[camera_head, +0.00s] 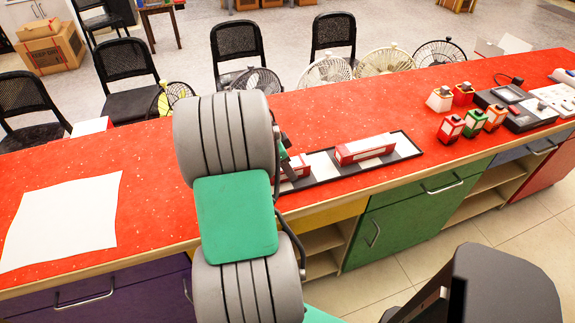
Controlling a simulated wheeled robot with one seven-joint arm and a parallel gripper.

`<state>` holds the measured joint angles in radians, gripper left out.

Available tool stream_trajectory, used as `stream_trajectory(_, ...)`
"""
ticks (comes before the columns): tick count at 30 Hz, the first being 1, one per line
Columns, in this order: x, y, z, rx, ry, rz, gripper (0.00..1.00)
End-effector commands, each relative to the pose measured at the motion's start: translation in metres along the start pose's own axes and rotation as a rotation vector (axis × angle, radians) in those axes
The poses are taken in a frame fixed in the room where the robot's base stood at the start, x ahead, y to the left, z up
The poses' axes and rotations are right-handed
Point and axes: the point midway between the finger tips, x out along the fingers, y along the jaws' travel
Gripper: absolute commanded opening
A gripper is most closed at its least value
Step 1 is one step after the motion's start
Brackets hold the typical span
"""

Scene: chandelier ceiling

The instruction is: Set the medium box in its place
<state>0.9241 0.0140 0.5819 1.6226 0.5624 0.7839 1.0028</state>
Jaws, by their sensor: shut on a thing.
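A black-edged tray (352,174) with white areas lies on the red counter (140,160), right of my arm. A long red-and-white box (364,149) lies on its right part. A second red-and-white box (298,167), taken as the medium box, shows at the tray's left end, half hidden by my arm. My gripper (286,160) is mostly hidden behind my arm; a dark part of it shows right at this second box, and it is shut on it. I cannot tell whether this box touches the tray. White tray area shows bare between the boxes.
Several small red, green and orange bottles (473,123) and dark devices (515,105) stand on the counter at right. A white sheet (62,220) lies at left. Fans (386,61) and black chairs (237,45) stand behind the counter.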

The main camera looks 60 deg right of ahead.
Motion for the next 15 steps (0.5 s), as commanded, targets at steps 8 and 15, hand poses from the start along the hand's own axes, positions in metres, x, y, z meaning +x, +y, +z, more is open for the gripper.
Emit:
stream_trajectory(8, 0.0026, -0.0005, 0.0009, 0.001, 0.001, -0.002, 0.0)
stream_trajectory(15, 0.0019, -0.0002, 0.0007, 0.001, 0.001, -0.002, 0.61)
